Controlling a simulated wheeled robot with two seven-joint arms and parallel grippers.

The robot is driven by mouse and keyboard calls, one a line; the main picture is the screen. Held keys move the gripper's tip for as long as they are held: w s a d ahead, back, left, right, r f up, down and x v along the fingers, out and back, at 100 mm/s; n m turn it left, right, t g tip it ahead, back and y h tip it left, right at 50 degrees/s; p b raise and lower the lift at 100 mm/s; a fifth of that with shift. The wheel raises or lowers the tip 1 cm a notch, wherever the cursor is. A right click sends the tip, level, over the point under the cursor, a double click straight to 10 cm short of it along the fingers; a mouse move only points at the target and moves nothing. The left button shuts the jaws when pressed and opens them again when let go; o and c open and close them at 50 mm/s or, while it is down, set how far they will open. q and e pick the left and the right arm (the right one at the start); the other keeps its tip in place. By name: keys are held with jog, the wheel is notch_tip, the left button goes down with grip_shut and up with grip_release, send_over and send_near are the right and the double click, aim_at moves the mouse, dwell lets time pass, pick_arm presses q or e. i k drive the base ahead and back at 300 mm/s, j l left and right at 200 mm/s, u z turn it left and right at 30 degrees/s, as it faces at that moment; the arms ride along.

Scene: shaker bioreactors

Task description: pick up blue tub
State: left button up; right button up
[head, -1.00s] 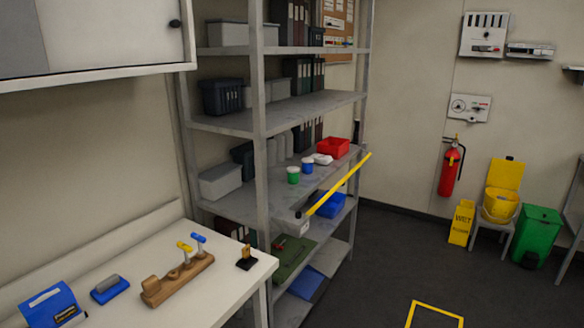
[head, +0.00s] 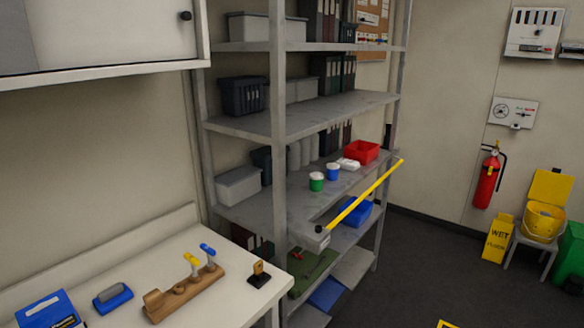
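A small blue tub (head: 333,172) with a pale top stands upright on the middle shelf (head: 285,200) of the grey rack. A similar small green tub (head: 316,182) stands close by, a little nearer and to the left. A white item (head: 348,164) and a red bin (head: 362,152) sit just behind the blue tub to the right. Neither of my grippers is in view.
A yellow bar (head: 365,194) runs along the front of the middle shelf. A larger blue bin (head: 356,211) is on the shelf below. A white bench (head: 238,303) with stamps and a wooden holder (head: 185,292) stands at front left.

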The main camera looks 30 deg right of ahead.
aim_at(332, 169)
jog(key=i+l+u, duration=0.2)
jog(key=l, duration=0.4)
jog(key=i+l+u, duration=0.2)
jog(key=l, duration=0.4)
jog(key=l+u, duration=0.2)
jog(key=l, duration=0.4)
jog(key=i+l+u, duration=0.15)
jog(key=l, duration=0.5)
